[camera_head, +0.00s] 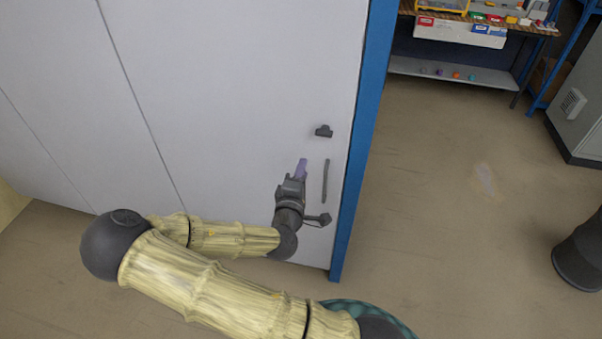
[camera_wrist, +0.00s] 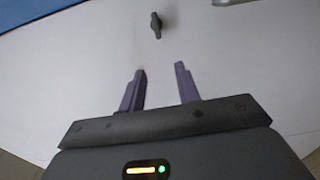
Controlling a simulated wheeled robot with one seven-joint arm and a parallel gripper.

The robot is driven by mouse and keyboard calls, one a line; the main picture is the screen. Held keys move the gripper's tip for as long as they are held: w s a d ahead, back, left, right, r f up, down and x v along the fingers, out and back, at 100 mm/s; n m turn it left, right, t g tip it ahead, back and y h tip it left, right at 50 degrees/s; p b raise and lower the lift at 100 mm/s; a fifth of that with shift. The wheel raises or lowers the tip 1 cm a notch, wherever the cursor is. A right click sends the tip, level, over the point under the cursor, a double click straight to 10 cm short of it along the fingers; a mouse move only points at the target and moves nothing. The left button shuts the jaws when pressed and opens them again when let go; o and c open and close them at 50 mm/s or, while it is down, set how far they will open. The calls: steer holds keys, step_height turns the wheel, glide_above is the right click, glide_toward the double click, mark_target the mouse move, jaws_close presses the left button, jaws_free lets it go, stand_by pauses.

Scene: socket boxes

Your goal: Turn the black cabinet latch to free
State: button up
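The black latch (camera_head: 323,131) is a small dark knob on the pale cabinet door (camera_head: 240,80), near its right edge and above the handle. In the wrist view the latch (camera_wrist: 156,25) is a narrow dark piece beyond the fingertips, its long side running roughly up and down the picture. My gripper (camera_head: 301,166) is in front of the door, below and left of the latch. In the wrist view its two purple fingers (camera_wrist: 160,72) are apart with nothing between them. The gripper is not touching the latch.
A vertical grey handle (camera_head: 325,180) is right of my gripper; its end shows in the wrist view (camera_wrist: 230,2). A dark knob (camera_head: 318,219) shows lower down, partly beside my wrist. A blue frame (camera_head: 362,150) edges the door. The floor to the right is mostly clear.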

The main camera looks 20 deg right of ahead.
steer(key=p+v, duration=0.2)
steer(key=p, duration=0.1)
steer(key=shift+d+p, duration=0.15)
steer(key=shift+p, duration=0.2)
stand_by(0.4)
